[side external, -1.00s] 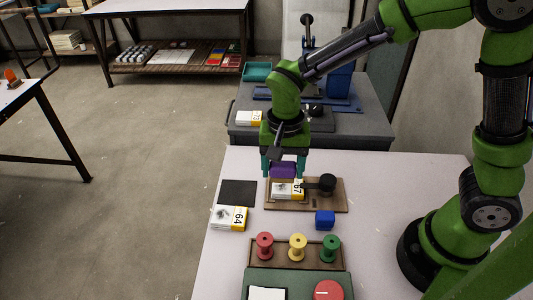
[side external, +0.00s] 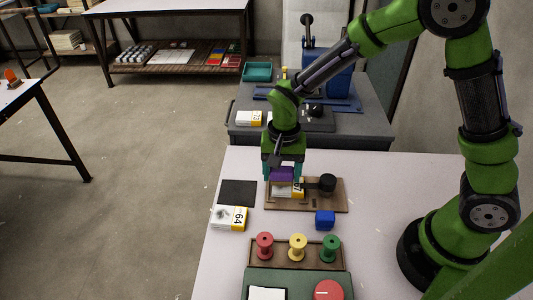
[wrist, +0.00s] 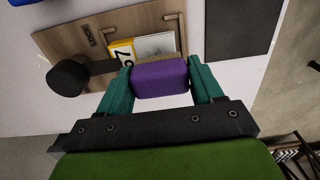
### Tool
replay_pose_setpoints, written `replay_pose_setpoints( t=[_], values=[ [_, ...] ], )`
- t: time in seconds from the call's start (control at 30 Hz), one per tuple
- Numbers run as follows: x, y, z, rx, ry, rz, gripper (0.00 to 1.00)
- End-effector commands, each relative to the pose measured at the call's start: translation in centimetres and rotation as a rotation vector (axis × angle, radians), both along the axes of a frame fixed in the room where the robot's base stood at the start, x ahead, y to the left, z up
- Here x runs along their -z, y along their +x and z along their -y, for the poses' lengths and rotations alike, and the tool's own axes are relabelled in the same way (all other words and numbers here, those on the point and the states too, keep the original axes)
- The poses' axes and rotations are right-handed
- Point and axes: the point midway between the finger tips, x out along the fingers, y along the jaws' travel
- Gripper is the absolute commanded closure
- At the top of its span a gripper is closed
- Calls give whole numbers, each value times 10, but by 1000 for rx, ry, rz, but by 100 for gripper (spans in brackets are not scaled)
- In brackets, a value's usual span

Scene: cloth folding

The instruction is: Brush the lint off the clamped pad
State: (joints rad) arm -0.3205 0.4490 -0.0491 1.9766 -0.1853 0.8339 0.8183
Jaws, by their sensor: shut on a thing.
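My gripper (side external: 282,171) is shut on a purple block-shaped brush (wrist: 160,78), held between its teal fingers. In the side view the purple brush (side external: 282,174) is over or on the clamped pad; I cannot tell whether they touch. The pad (wrist: 155,45), white and yellow with a printed number, lies on a brown wooden board (side external: 330,205). A black clamp with a round knob (side external: 327,182) holds it from the right in the side view. The knob also shows in the wrist view (wrist: 69,76). The brush hides part of the pad. No lint can be made out.
A dark square mat (side external: 238,193) and another white-yellow pad (side external: 229,218) lie left of the board. A rack with red, yellow and green spools (side external: 297,255) stands nearer the camera.

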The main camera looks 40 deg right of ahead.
Motion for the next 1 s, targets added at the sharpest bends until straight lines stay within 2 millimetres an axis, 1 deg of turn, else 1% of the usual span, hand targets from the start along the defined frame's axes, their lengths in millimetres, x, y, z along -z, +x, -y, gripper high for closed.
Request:
replay_pose_setpoints(
  t=[0.03, 0.2, 0.3, 0.83, 0.87, 1.0],
  values=[
    [0, 4, 5, 2, -1, 0, 63],
    [0, 13, 14, 1, -1, -1, 63],
    [0, 4, 4, -4, -1, -1, 63],
    [0, -31, -30, -4, -1, -2, 63],
    [0, -28, -31, -1, 0, -1, 63],
    [0, -17, -20, 3, -1, -1, 63]
  ],
)
